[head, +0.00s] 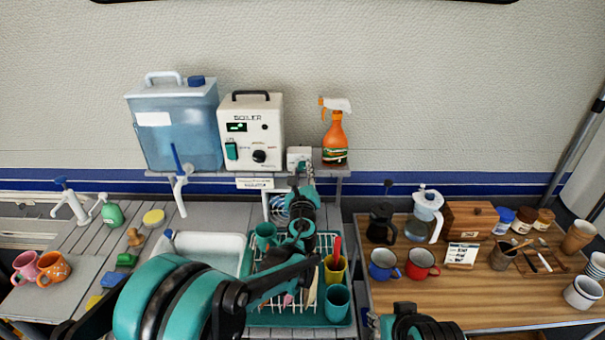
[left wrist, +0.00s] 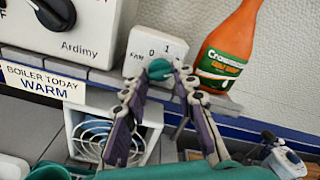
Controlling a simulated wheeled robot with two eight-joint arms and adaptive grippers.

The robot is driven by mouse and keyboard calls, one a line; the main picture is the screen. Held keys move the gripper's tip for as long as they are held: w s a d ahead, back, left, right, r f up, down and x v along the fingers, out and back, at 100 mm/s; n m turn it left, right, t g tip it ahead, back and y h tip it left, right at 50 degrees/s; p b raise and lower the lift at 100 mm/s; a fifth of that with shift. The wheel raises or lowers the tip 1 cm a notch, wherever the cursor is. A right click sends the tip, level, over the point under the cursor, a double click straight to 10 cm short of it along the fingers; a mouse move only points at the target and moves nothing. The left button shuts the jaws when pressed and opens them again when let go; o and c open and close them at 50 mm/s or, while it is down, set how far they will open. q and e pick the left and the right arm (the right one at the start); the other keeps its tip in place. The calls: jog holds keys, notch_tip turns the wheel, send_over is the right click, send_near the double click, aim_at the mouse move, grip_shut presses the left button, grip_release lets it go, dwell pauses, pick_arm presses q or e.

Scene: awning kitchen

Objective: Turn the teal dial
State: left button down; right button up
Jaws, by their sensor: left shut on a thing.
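The teal dial (left wrist: 160,69) sits on the front of a small white fan box (left wrist: 146,56) marked FAN, 0 and 1, in the left wrist view. My left gripper (left wrist: 168,72) has its two dark fingers on either side of the dial, with the tips shut on it. In the head view the fan box (head: 298,154) stands on the shelf right of the boiler, and my left gripper (head: 303,178) reaches up to it, mostly hiding the dial. Part of my right arm shows at the bottom edge of the head view; its fingers do not show.
The white boiler (head: 251,135) and a blue water tank (head: 178,130) stand left of the fan box. An orange spray bottle (head: 335,138) stands close on its right. A dish rack (head: 335,316) with cups lies below my left arm.

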pick_arm(q)
jog(key=shift+n, duration=0.4)
jog(key=n, duration=0.6)
jog(key=shift+n, duration=0.4)
jog(key=n, duration=0.7)
jog(key=shift+b, duration=0.35)
jog(key=n, duration=0.4)
jog(key=shift+n, duration=2.6)
